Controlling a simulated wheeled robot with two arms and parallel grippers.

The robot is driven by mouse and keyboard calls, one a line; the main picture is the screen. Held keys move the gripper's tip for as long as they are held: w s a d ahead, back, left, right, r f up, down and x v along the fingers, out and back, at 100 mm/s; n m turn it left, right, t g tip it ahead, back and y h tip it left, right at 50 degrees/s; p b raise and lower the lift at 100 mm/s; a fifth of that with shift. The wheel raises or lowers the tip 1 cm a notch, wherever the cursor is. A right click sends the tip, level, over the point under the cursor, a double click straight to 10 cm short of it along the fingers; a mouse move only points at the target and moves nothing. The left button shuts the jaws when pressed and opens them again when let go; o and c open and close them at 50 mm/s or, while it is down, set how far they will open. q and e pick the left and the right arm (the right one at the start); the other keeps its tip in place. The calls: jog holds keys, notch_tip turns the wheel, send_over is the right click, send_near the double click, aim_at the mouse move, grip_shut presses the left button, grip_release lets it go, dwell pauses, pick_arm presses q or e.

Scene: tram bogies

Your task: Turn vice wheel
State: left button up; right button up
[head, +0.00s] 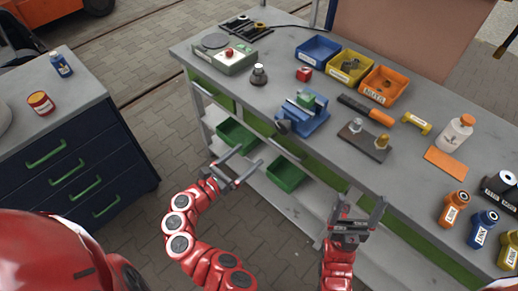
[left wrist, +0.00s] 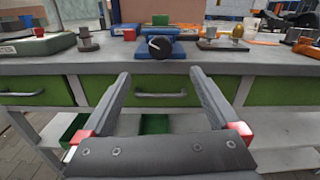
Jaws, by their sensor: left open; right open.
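The blue vice (head: 308,121) stands near the front edge of the workbench, with a green block (head: 307,99) at its jaws. Its dark wheel (head: 283,127) faces the front edge. In the left wrist view the wheel (left wrist: 159,46) is a dark round shape with a pale mark, beyond and above my fingertips, roughly centred between them. My left gripper (head: 250,154) is open and empty, in front of the bench and apart from the wheel. My right gripper (head: 364,196) is open and empty, in front of the bench further right.
The grey workbench (head: 203,52) holds blue, yellow and orange bins (head: 381,87), an orange-handled tool (head: 366,109), a white bottle (head: 455,134) and several small bottles. Green drawers and a lower shelf sit below its top. A dark cabinet (head: 85,160) stands left; paved floor lies between.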

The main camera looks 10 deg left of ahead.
pick_arm(q)
jog(key=m+b, duration=0.4)
jog(key=m, duration=0.1)
jog(key=m+b, duration=0.4)
jog(key=m, duration=0.1)
jog(key=s+a+m+b, duration=0.1)
jog(key=m+b, duration=0.4)
jog(key=shift+a+f+m, duration=0.1)
jog(key=shift+f+m, duration=0.2)
